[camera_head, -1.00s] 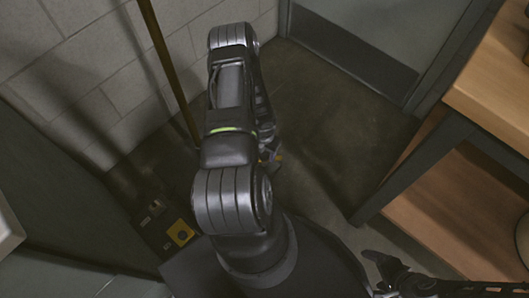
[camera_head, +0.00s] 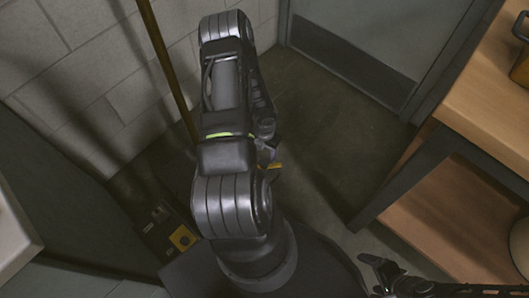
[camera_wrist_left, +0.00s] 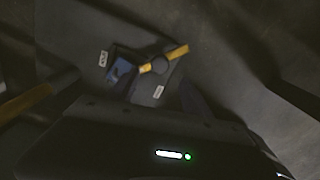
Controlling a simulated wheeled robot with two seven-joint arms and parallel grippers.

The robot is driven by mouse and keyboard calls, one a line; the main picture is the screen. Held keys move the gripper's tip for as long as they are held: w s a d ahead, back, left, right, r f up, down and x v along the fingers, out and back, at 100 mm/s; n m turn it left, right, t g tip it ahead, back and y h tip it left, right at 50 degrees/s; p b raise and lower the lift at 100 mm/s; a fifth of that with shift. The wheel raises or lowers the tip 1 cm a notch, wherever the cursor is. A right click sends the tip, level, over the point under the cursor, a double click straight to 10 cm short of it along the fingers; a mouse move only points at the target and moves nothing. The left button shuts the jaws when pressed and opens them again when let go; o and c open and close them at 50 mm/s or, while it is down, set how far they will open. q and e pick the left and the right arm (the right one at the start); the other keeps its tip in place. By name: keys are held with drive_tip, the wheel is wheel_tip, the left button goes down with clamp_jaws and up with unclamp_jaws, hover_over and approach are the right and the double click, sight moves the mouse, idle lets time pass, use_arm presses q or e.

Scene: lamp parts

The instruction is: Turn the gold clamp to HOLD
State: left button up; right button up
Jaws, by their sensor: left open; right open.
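The gold clamp (camera_wrist_left: 163,58) shows in the left wrist view as a short gold bar crossing a dark round knob on a dark base (camera_wrist_left: 146,88). A blue patch (camera_wrist_left: 120,70) lies left of the knob. Two small pale labels (camera_wrist_left: 103,58) are on the base, too blurred to read surely. The bar points up-right, away from both labels. My left gripper (camera_head: 267,150) is mostly hidden behind my left arm in the head view; a yellow bit shows beside it. It is open and not seen touching the clamp. My right gripper (camera_head: 378,274) is open and empty at lower right.
A dark block with a yellow square (camera_head: 182,237) stands on the floor at left, near a brass pole (camera_head: 166,60). A wooden table (camera_head: 490,100) with a lower shelf is at right. A block wall and a door bound the back; floor (camera_head: 330,130) between is clear.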

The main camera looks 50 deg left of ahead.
idle(0.3)
